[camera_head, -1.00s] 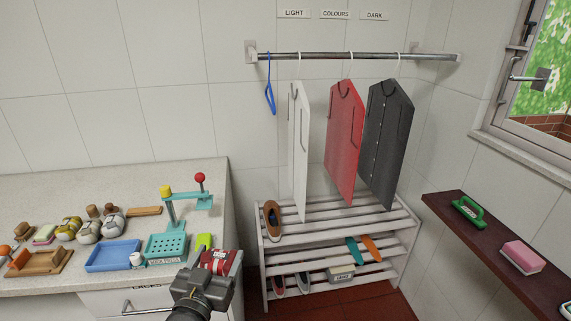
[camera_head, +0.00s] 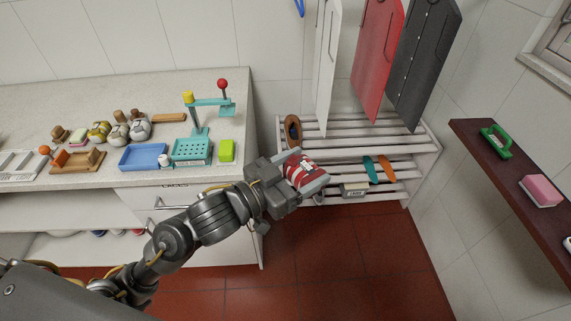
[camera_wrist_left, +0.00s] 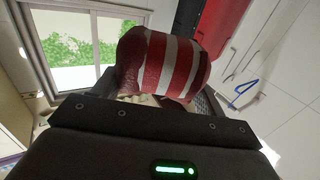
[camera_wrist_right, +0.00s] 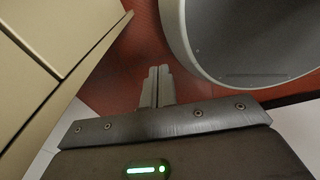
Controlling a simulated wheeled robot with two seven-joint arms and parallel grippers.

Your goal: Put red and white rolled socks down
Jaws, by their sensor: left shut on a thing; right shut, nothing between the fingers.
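The red and white rolled socks (camera_head: 303,170) are held in my left gripper (camera_head: 305,175), in front of the slatted rack. The left gripper is shut on them. They also show close up in the left wrist view (camera_wrist_left: 170,62), as a striped roll between the fingers. My right gripper (camera_wrist_right: 155,88) is shut and empty in the right wrist view, above red floor. It is not seen in the head view.
The slatted rack (camera_head: 345,134) holds a brown shoe (camera_head: 292,129) and coloured insoles. A dark shelf (camera_head: 515,190) is at right. Red floor (camera_head: 340,260) is clear.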

